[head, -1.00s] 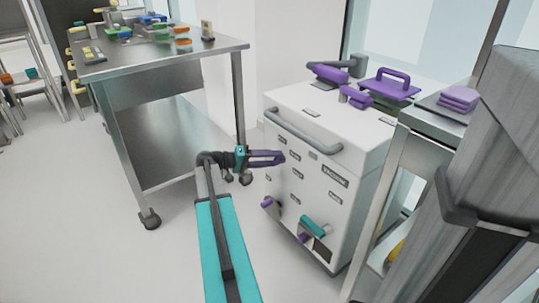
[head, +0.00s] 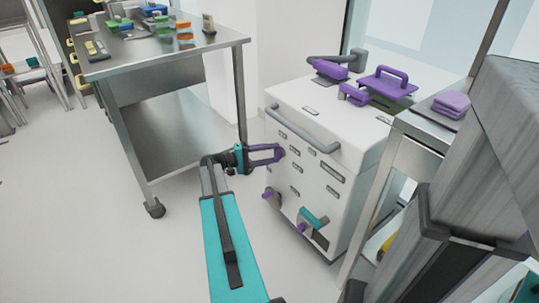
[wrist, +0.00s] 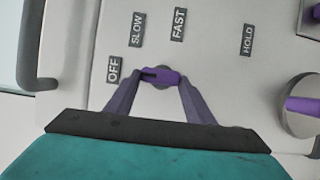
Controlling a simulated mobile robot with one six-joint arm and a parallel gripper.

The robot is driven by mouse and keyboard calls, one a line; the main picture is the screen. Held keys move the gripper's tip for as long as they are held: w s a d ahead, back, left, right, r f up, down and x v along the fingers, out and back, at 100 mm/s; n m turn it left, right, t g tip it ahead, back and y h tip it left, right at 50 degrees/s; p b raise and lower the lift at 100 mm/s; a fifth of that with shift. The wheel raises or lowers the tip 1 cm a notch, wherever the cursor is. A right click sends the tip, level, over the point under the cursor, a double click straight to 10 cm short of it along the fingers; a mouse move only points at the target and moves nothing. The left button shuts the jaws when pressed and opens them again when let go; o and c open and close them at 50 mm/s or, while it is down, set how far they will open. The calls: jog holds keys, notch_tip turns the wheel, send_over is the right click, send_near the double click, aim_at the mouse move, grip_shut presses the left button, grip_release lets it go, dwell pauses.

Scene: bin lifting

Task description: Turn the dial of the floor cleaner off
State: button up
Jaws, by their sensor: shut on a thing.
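The floor cleaner (head: 308,108) is a white box-shaped machine with a grey handle bar, right of centre in the head view. In the wrist view its panel carries the labels OFF (wrist: 113,70), SLOW (wrist: 138,30), FAST (wrist: 179,24) and HOLD (wrist: 247,39). The small purple dial (wrist: 161,76) lies between the purple fingertips of my gripper (wrist: 160,78). Its dark-marked end points left, toward OFF. My gripper (head: 279,153) is shut on the dial at the upper part of the front panel. The fingers hide the dial in the head view.
Another purple knob (wrist: 303,104) is at the right in the wrist view. A teal lever (head: 312,217) is low on the panel. A steel table (head: 165,57) with small items stands left, and a grey cart (head: 425,130) stands close on the right. The floor between table and machine is clear.

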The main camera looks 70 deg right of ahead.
jog(key=shift+w+d, duration=0.15)
jog(key=o, duration=1.1)
jog(key=shift+c, duration=0.2)
jog(key=p+v, duration=0.2)
jog(key=v, duration=1.1)
jog(key=shift+w+a+p, duration=0.3)
